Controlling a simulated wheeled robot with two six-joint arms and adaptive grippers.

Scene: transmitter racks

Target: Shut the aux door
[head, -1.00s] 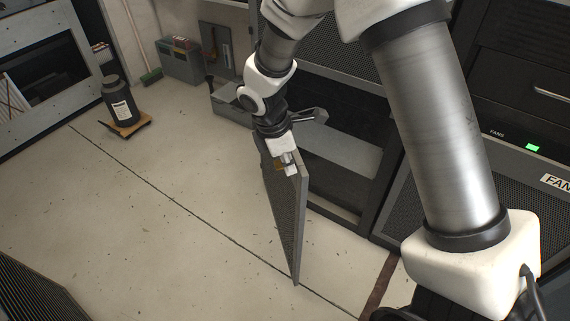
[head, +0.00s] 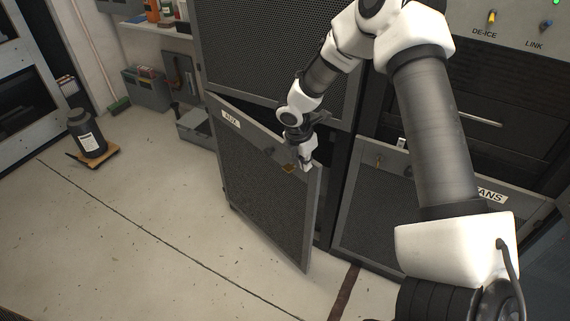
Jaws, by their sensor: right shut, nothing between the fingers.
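The aux door (head: 265,185) is a grey mesh panel with a white AUX label (head: 231,119) at its upper left. It is hinged on the left and stands partly open, its right edge out from the rack frame with a dark gap behind it. My right gripper (head: 304,163) is shut and empty at the door's upper right corner, close by a small brass-coloured latch piece (head: 289,169). I cannot tell whether the fingers touch the door. My left gripper is not in view.
The FANS door (head: 385,205) stands right of the opening, partly behind my arm. A dark jar (head: 86,134) on a small wooden dolly (head: 97,156) stands at the left. A grey open box (head: 194,127) lies by the door's hinge side. The floor before the door is clear.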

